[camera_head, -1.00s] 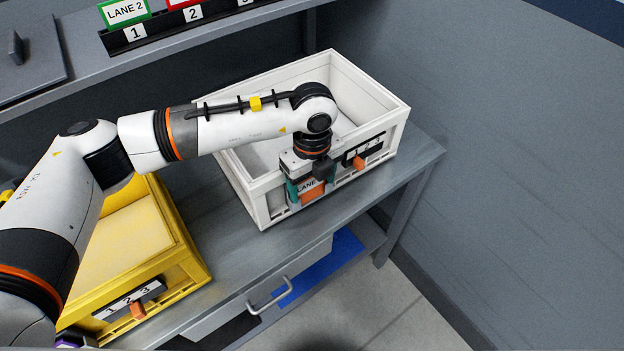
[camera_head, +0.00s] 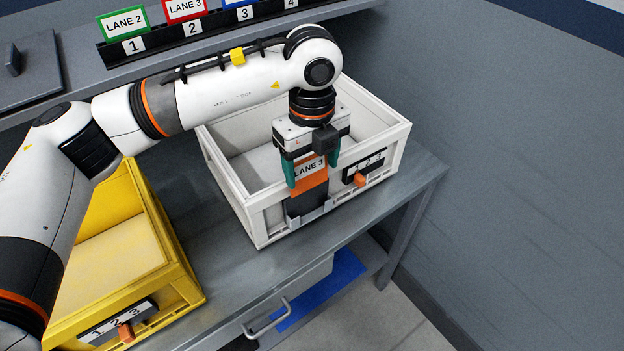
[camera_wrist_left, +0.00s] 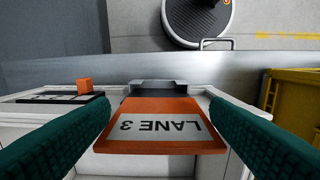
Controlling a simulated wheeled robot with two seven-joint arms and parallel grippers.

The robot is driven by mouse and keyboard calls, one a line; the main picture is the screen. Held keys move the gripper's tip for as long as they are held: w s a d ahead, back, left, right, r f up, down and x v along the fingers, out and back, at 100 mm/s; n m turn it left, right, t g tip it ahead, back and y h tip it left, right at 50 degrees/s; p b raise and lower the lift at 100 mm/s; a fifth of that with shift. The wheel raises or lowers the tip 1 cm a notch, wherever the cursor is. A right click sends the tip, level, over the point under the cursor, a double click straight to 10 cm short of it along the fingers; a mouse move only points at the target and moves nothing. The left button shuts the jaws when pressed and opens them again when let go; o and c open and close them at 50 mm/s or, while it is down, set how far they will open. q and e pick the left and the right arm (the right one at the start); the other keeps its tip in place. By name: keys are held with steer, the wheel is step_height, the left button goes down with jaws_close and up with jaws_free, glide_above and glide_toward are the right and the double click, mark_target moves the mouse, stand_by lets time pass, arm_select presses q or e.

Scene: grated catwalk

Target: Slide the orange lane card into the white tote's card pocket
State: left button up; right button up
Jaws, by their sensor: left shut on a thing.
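My left gripper (camera_head: 311,172) is shut on the orange lane card (camera_head: 311,186), with a green finger at each side edge. The card reads LANE 3 and is held about upright at the outer front face of the white tote (camera_head: 270,226). The dark card pocket (camera_head: 306,207) is on that face, directly below the card. In the left wrist view, the card (camera_wrist_left: 160,140) lies between the fingers and the grey pocket (camera_wrist_left: 165,87) is at its far edge. I cannot tell whether the card's lower edge is inside the pocket. My right gripper is not in view.
A black 1-2-3 strip with an orange marker (camera_head: 360,180) is beside the pocket. A yellow tote (camera_head: 178,290) stands left on the grey bench (camera_head: 225,265). A rack (camera_head: 185,42) of coloured lane cards is on the shelf behind. The bench right of the white tote is clear.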

arm_select(q)
steer(key=shift+t+y, duration=0.3)
steer(key=shift+t, duration=0.2)
steer(key=f+b, duration=0.5)
steer(key=shift+s+d+b, duration=0.1)
steer(key=shift+d+b, duration=0.1)
steer(key=shift+b, duration=0.15)
steer(key=shift+b, duration=0.65)
stand_by(0.8)
steer(key=shift+f, duration=0.1)
stand_by(0.4)
step_height(320, 180, down, 4)
steer(key=b, duration=0.4)
steer(key=shift+f, duration=0.2)
stand_by(0.5)
steer(key=o, duration=1.8)
steer(key=shift+o, duration=0.4)
